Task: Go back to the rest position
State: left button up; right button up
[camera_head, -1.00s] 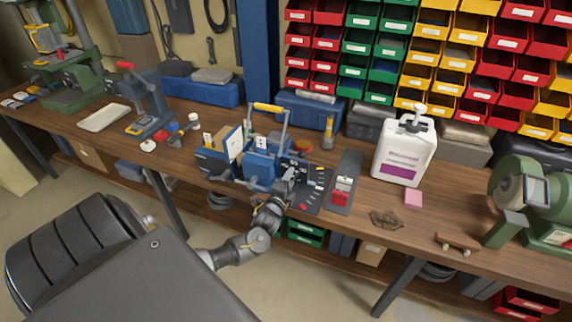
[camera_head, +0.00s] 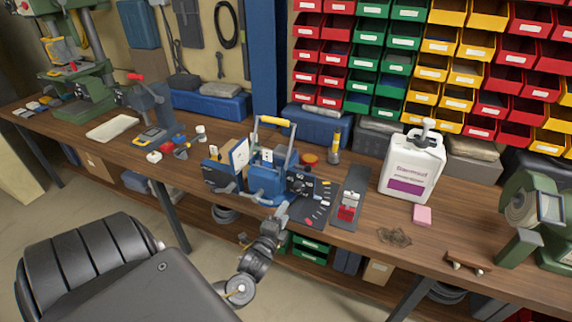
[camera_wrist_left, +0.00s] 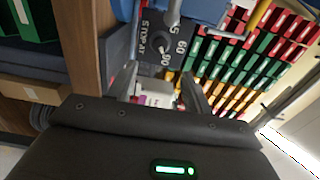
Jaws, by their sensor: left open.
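My left gripper (camera_head: 282,211) is at the front edge of the bench, just in front of a blue device with a yellow-topped handle (camera_head: 266,184). It looks empty. In the left wrist view its two fingers (camera_wrist_left: 168,92) stand apart, with a dark dial panel marked "STOP AT" (camera_wrist_left: 160,45) beyond them. I cannot tell how far the fingertips are from the panel. My right gripper is in neither view.
The wooden bench (camera_head: 365,245) carries a white jug (camera_head: 412,168), a pink block (camera_head: 422,215), a red-and-grey strip (camera_head: 347,207) and a green grinder (camera_head: 535,220). Coloured bins (camera_head: 440,60) hang behind. Below the bench is a shelf with green boxes (camera_head: 310,246). Floor in front is open.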

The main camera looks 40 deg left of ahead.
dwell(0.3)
pick_arm(q)
jog(key=s+d+f+n+g+h, duration=0.1)
jog(key=s+f+n+g, duration=0.3)
jog(key=f, duration=0.7)
jog(key=s+d+f+n+g+h+b, duration=0.1)
jog(key=s+f+g, duration=0.1)
jog(key=s+f, duration=0.65)
jog(key=s+f+n+g+h, duration=0.1)
jog(key=s+f+n+g, duration=0.15)
jog(key=f, duration=1.05)
jog(key=s+d+f+n+g+h, duration=0.1)
jog(key=s+d+f, duration=0.3)
jog(key=s, duration=0.5)
jog(key=s+d+f+n+g+h+b, duration=0.1)
jog(key=s+d+f+g, duration=0.3)
jog(key=s, duration=0.5)
jog(key=s+d+f+n+g+b, duration=0.1)
jog(key=s+d+f+n+g, duration=0.1)
jog(key=s+d+f, duration=0.3)
jog(key=s+f, duration=0.2)
jog(key=s, duration=0.2)
jog(key=shift+s+f+h, duration=0.15)
jog(key=shift+f+h, duration=0.25)
